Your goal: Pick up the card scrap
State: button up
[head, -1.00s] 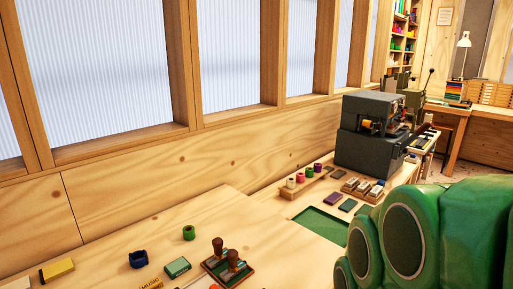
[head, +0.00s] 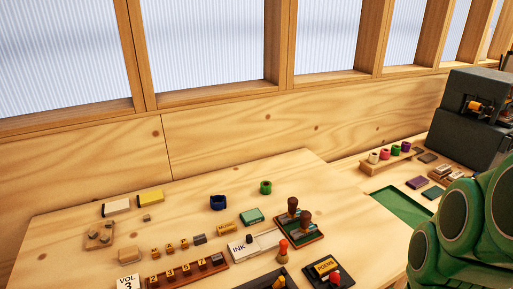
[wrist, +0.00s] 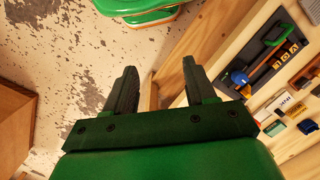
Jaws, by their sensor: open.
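I cannot pick out a card scrap for certain in either view. My gripper (wrist: 159,70) shows in the wrist view with its two dark fingers apart and nothing between them. It is beside the workbench edge, with the worn floor below, and is not over the bench's objects. In the head view the gripper is not visible; only my green arm shows at the lower right.
The wooden bench (head: 75,225) holds stamps on a tray (head: 322,231), a green tin (head: 252,216), a blue tape ring (head: 218,203), a green roll (head: 266,187) and a number strip (head: 180,276). A dark machine (head: 475,118) stands right.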

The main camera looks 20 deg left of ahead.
jog(key=w+a+m+g+y, duration=0.1)
jog(key=w+a+m+y, duration=0.1)
jog(key=w+a, duration=0.8)
jog(key=w+a+m+y, duration=0.1)
jog(key=w+a+y, duration=0.25)
jog(key=a, duration=1.25)
jog(key=w+a+m+g+y, duration=0.1)
jog(key=w+a+m+y, duration=0.1)
jog(key=w+a, duration=0.8)
jog(key=m+g+y, duration=0.1)
jog(key=m+y, duration=0.3)
jog(key=m, duration=0.4)
send_near(111, 222)
jog(key=shift+s+a, duration=0.15)
jog(key=shift+a, duration=0.05)
jog(key=shift+y, duration=0.25)
jog(key=shift+x, duration=4.2)
jog(key=shift+f, duration=0.2)
jog(key=shift+d+f, duration=0.1)
grip_shut()
